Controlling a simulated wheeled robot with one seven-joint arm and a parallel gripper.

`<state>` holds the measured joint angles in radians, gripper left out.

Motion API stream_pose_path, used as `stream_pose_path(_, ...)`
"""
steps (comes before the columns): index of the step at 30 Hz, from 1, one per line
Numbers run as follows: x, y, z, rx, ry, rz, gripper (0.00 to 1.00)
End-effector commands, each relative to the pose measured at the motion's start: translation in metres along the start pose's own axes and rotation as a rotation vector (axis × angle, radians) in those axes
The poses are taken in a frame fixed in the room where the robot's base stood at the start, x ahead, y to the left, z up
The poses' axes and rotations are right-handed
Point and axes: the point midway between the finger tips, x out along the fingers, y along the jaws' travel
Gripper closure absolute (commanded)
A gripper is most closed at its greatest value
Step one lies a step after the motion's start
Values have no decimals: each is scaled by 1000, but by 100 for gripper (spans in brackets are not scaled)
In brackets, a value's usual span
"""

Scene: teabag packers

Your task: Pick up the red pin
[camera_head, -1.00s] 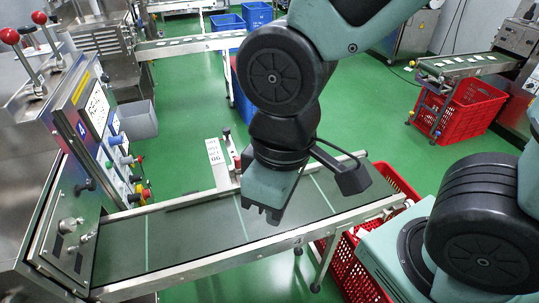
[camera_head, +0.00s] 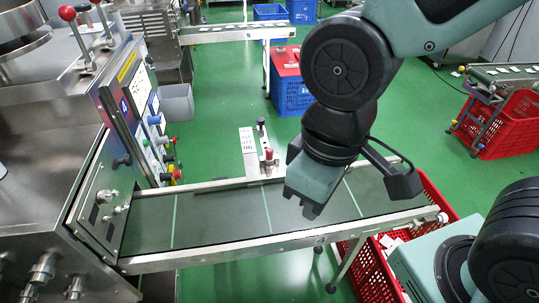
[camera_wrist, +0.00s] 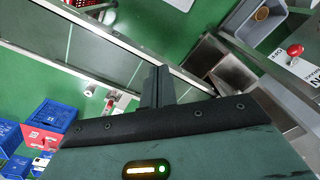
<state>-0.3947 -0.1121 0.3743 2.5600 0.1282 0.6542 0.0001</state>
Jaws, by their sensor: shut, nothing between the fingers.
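The red pin (camera_head: 268,154) stands upright on a small bracket at the far side of the conveyor, beside a white label plate (camera_head: 247,150). My gripper (camera_head: 303,207) points down over the conveyor, right of and nearer than the pin, clearly apart from it. In the wrist view my gripper's fingers (camera_wrist: 157,87) are together and empty. A small red part (camera_wrist: 117,101) shows beside the rail there; I cannot tell for sure that it is the same pin.
The dark conveyor belt (camera_head: 225,218) is bare, with metal rails. A black-topped pin (camera_head: 261,122) stands behind the red one. A steel machine with knobs (camera_head: 110,215) adjoins at left. A red crate (camera_head: 378,270) sits below the right end. Green floor lies behind.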

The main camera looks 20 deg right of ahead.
Motion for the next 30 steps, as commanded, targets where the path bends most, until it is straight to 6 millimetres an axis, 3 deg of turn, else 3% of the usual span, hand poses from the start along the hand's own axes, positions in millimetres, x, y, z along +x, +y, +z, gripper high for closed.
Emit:
stream_pose_path(13, 0, 0, 0, 0, 0, 0, 100)
stream_pose_path(14, 0, 0, 0, 0, 0, 0, 97)
stream_pose_path(17, 1, 1, -4, 19, 0, -4, 69)
stream_pose_path(19, 2, 4, -16, 75, -1, -13, 52)
stream_pose_path(23, 6, 20, -60, 303, -3, -44, 52)
stream_pose_path(26, 13, 45, -105, 555, -10, -65, 52)
stream_pose_path(30, 28, 94, -162, 921, -23, -74, 52)
